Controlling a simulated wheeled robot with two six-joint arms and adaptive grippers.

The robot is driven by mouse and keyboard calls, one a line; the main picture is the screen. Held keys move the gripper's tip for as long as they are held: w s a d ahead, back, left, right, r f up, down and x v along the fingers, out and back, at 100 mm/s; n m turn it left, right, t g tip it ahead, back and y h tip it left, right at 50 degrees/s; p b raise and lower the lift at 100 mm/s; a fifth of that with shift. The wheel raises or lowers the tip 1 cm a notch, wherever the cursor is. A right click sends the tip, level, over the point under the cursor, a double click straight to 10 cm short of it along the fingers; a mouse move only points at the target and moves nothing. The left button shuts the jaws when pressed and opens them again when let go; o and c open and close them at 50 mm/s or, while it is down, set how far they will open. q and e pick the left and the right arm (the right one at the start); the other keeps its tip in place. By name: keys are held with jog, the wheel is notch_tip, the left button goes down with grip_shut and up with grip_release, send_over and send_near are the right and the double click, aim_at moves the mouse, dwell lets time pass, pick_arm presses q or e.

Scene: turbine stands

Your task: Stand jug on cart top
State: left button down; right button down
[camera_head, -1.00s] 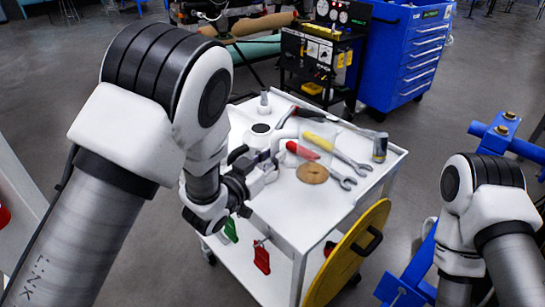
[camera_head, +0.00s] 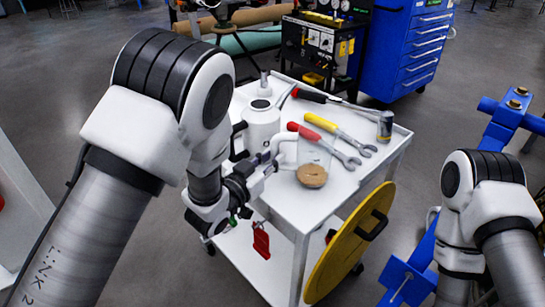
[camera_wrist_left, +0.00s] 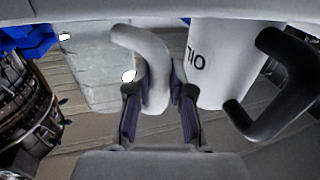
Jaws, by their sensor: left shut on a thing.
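The jug (camera_head: 312,158) looks clear, with a brown layer at its bottom and a pale curved handle. My left gripper (camera_head: 268,165) is shut on this handle, which shows between the fingers in the left wrist view (camera_wrist_left: 153,85). The jug appears upright over the white cart top (camera_head: 305,208), near its front side. I cannot tell whether its base touches the surface. The jug's see-through body shows left of the fingers in the wrist view. My right arm shows at right, but its gripper is out of view.
A white oil can (camera_head: 262,125) with a black handle stands just left of the jug. A yellow disc (camera_head: 340,255) leans at the cart's front; blue stand parts (camera_head: 500,130) are at right.

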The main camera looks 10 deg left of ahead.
pick_arm(q)
jog(key=shift+f, duration=0.35)
jog(key=c, duration=1)
grip_release()
jog(key=shift+o, duration=0.2)
jog(key=shift+o, duration=0.8)
jog(key=b+v, duration=0.1)
jog(key=v, duration=0.6)
jog(key=shift+r, duration=0.1)
